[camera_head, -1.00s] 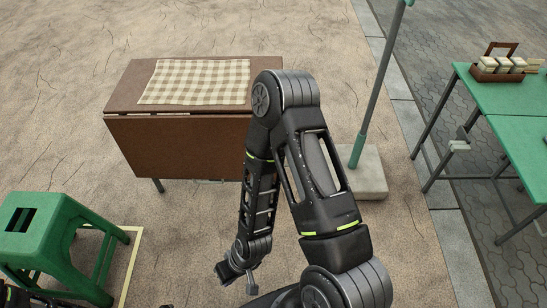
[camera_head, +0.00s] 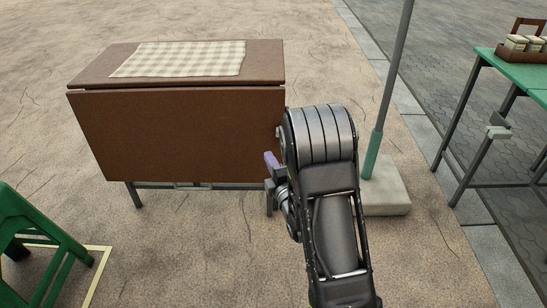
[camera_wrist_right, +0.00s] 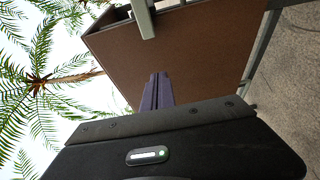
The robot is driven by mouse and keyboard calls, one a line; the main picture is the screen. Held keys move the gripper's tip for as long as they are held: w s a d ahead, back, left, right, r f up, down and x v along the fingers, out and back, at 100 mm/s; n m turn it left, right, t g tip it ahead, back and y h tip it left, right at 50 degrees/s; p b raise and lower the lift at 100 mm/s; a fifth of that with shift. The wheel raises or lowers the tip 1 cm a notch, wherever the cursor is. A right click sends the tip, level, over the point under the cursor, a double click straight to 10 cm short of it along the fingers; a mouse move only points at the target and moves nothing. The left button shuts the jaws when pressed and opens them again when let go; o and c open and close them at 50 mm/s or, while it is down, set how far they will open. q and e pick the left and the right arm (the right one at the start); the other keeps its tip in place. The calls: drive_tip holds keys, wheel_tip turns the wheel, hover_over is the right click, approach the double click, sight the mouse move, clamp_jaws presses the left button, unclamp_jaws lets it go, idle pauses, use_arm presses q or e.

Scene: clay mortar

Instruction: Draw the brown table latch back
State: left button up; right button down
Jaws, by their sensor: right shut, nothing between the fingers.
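The brown table (camera_head: 180,130) stands ahead with its front flap hanging down. It also shows in the right wrist view (camera_wrist_right: 195,50), seen close and tilted. A small pale fitting (camera_head: 279,131) sits at the flap's right edge; I cannot tell if it is the latch. A pale grey-green bar (camera_wrist_right: 143,18) crosses the table's edge at the top of the wrist view. My right gripper (camera_head: 270,165) is near the flap's lower right corner, its purple fingers (camera_wrist_right: 157,92) shut and empty. I cannot tell contact with the table. My left gripper is out of view.
A checked cloth (camera_head: 180,58) lies on the tabletop. A pole in a concrete base (camera_head: 385,195) stands just right of my right arm. A green stool (camera_head: 30,235) is at lower left. A green table (camera_head: 515,68) with a caddy of jars is at right. Sandy ground is open between.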

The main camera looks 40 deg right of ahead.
sight(268, 128)
drive_tip(key=shift+d+r, duration=0.1)
drive_tip(key=shift+r, duration=0.1)
drive_tip(key=w+d, duration=0.1)
drive_tip(key=w, duration=0.1)
drive_tip(key=w+d+b, duration=0.1)
drive_tip(key=w+d, duration=0.1)
drive_tip(key=w, duration=0.1)
drive_tip(key=w+d, duration=0.2)
drive_tip(key=w, duration=0.1)
drive_tip(key=shift+f+b, duration=0.2)
drive_tip(key=shift+b, duration=0.1)
drive_tip(key=shift+s+d+r, duration=0.1)
drive_tip(key=shift+s+d, duration=0.35)
drive_tip(key=shift+d, duration=0.2)
